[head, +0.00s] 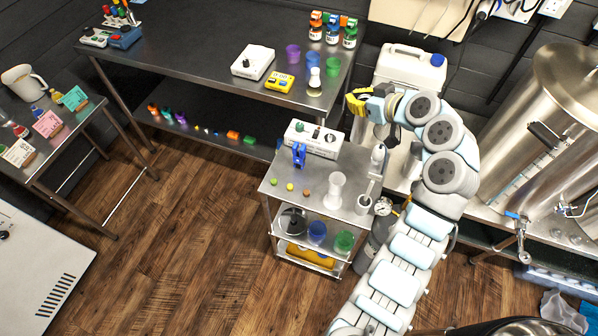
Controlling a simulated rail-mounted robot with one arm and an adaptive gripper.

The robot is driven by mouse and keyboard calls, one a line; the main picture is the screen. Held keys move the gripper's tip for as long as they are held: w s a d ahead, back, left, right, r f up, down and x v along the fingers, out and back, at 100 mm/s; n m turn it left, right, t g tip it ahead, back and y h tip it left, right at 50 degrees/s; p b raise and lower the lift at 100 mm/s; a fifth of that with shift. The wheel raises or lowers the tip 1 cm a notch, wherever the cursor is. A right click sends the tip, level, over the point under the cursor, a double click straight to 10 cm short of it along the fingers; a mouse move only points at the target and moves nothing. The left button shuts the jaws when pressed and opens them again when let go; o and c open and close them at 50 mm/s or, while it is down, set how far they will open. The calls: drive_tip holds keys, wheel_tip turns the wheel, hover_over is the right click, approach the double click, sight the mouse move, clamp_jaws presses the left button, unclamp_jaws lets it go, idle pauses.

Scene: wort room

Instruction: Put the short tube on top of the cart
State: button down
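The cart (313,197) stands in the middle of the floor, with a steel top and shelves below. On its top are a clear, flared cylinder (335,189), a tall grey instrument (366,196) at the right, a blue clamp-like piece (299,154), a white device (314,138) and several small balls. I cannot tell for sure which thing is the short tube; a small clear vessel (314,82) on the steel table is also tube-like. My gripper (357,102), with yellow fingers, is raised behind the cart, in front of a white jerrycan. Its finger gap is not clear.
Large steel kettles (560,100) stand at the right. The cart's front top has some bare room.

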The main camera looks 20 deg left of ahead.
wheel_tip(320, 180, down, 18)
drive_tip(key=p, duration=0.1)
drive_tip(key=shift+f, duration=0.2)
idle(0.4)
drive_tip(key=shift+a+f, duration=0.1)
drive_tip(key=shift+f, duration=0.05)
drive_tip(key=c, duration=1.8)
unclamp_jaws()
drive_tip(key=o, duration=0.6)
drive_tip(key=shift+c, duration=0.2)
drive_tip(key=shift+r, duration=0.2)
